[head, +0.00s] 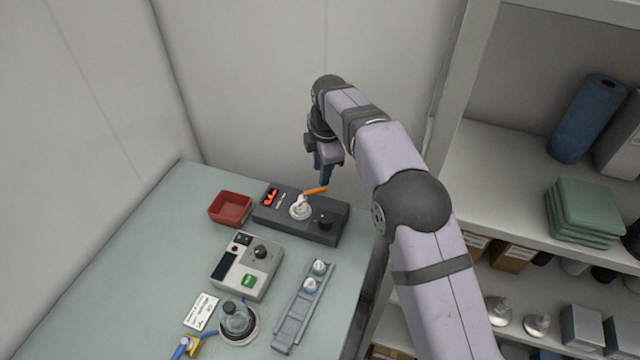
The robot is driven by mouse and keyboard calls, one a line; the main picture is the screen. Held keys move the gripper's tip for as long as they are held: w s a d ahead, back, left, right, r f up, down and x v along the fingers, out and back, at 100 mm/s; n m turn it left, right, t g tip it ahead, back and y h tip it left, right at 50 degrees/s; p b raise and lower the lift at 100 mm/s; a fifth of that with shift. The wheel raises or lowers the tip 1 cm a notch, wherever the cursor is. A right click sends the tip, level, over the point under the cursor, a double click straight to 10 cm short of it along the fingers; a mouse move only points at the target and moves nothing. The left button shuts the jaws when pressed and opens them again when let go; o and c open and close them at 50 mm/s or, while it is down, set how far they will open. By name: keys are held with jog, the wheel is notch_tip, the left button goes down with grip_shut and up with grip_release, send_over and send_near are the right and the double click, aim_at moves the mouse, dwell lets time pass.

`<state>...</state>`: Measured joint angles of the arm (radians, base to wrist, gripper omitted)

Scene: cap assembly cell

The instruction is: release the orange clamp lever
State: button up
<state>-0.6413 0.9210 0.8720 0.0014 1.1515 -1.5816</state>
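The orange clamp lever (315,191) sticks out to the right from the top of a white round part (299,207) on a dark grey fixture (335,228) at the back of the table. My gripper (325,178) points down just above and slightly right of the lever's outer end. Its blue fingers look close together, but I cannot tell whether they are open or shut. I cannot tell whether they touch the lever.
A red bin (230,208) stands left of the fixture. A shelf unit (500,150) stands at right.

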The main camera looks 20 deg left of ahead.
aim_at(320, 189)
jog(key=shift+w+a+f+p, duration=0.2)
jog(key=shift+f+p, duration=0.25)
jog(key=shift+f, duration=0.75)
jog(key=shift+w+a+f+p, duration=0.15)
jog(key=shift+f+p, duration=0.35)
jog(key=shift+f, duration=0.65)
jog(key=shift+w+a+f+p, duration=0.15)
jog(key=shift+f+p, duration=0.3)
jog(key=shift+f, duration=0.75)
jog(key=shift+d, duration=0.1)
jog(key=shift+c, duration=0.3)
grip_shut()
